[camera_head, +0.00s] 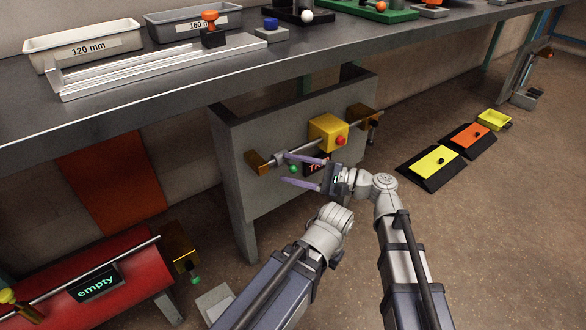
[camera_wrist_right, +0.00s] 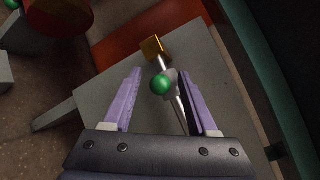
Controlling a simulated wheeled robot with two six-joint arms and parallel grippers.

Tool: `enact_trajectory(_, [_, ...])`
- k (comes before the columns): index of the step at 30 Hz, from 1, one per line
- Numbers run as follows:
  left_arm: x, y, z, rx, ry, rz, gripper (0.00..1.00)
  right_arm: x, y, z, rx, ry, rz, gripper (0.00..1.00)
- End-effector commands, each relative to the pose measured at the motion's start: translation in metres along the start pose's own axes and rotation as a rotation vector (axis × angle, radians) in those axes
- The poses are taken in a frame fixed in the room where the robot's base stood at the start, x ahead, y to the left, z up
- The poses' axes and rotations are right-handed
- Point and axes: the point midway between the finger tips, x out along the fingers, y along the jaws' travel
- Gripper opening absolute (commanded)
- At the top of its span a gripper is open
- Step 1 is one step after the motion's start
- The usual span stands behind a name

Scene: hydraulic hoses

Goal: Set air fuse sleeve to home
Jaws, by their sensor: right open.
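The grey panel (camera_head: 245,140) under the bench carries a metal rod (camera_head: 302,148) between two brass blocks. A small grey sleeve with a green knob (camera_head: 294,168) sits on the rod near its left brass block (camera_head: 258,161). My right gripper (camera_head: 285,168) is open at the knob, its purple fingers pointing left. In the right wrist view the green knob (camera_wrist_right: 160,84) shows between the open fingers (camera_wrist_right: 158,88), and the rod runs close to the right finger. I cannot tell whether a finger touches it. A dark sign with red letters is partly hidden behind the gripper. My left gripper is not in view.
A yellow box (camera_head: 326,131) with a red button sits on the panel, right of the knob. The bench edge (camera_head: 200,110) overhangs above. A red tank (camera_head: 90,285) with an "empty" sign is at lower left. Yellow and orange floor pedals (camera_head: 435,160) lie right; floor between is clear.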

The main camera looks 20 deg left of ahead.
Motion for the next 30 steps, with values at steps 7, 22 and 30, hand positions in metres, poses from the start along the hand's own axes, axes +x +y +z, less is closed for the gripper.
enact_trajectory(7, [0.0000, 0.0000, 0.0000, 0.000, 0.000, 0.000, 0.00, 0.0006, 0.0001, 0.0001, 0.000, 0.000, 0.000, 0.59])
enact_trajectory(22, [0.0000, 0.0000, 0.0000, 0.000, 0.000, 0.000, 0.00, 0.0003, 0.0002, 0.0001, 0.000, 0.000, 0.000, 0.02])
enact_trajectory(30, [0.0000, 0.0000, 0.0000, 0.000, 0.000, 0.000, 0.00, 0.0002, 0.0003, 0.0001, 0.000, 0.000, 0.001, 0.00])
